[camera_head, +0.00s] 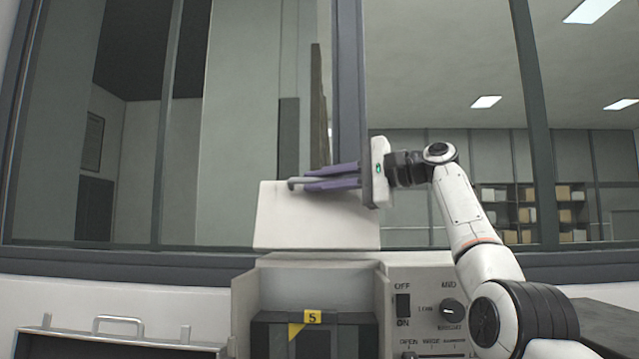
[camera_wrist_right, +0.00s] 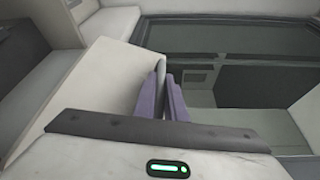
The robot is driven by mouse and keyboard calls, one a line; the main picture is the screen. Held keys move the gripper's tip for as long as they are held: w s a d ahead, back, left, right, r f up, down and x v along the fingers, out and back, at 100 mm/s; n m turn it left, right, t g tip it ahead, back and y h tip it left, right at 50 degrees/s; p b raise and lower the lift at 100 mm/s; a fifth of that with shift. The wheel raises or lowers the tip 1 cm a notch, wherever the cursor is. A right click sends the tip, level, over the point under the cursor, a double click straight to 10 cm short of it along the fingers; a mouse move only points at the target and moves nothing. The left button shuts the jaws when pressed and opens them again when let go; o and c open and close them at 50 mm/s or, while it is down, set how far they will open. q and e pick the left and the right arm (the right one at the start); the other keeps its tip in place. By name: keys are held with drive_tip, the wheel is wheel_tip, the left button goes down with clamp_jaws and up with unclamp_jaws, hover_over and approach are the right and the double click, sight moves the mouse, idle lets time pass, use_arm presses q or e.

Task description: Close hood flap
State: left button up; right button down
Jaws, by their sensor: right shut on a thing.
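The hood flap (camera_head: 312,222) is a pale panel standing raised above the press (camera_head: 254,300), whose hood opening faces me. My right gripper (camera_head: 308,183) reaches in from the right at the flap's top edge, its purple fingers shut on the grey flap handle (camera_head: 293,182). In the right wrist view the purple fingers (camera_wrist_right: 164,92) close around the handle (camera_wrist_right: 161,66), beside the pale flap (camera_wrist_right: 95,85). The fingers partly hide the handle. My left gripper is not in view.
The control panel (camera_head: 429,302) with a switch and knob is right of the opening, below my right arm. A dark block with a yellow label (camera_head: 312,317) sits inside the opening. A metal case with a handle (camera_head: 118,321) is at lower left. Windows stand behind.

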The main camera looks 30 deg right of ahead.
drive_tip(key=s+a+f+n+t+y+b, duration=0.1)
drive_tip(key=s+a+n+b, duration=0.4)
drive_tip(key=b, duration=0.6)
drive_tip(key=shift+s+f+n+t+y+b, duration=0.3)
drive_tip(key=shift+s+f+n+t, duration=0.2)
drive_tip(key=shift+s+f+n, duration=0.4)
drive_tip(key=shift+w, duration=0.15)
drive_tip(key=c, duration=2.1)
unclamp_jaws()
drive_tip(key=b+v, duration=0.2)
drive_tip(key=v, duration=0.8)
drive_tip(key=shift+d+f, duration=0.15)
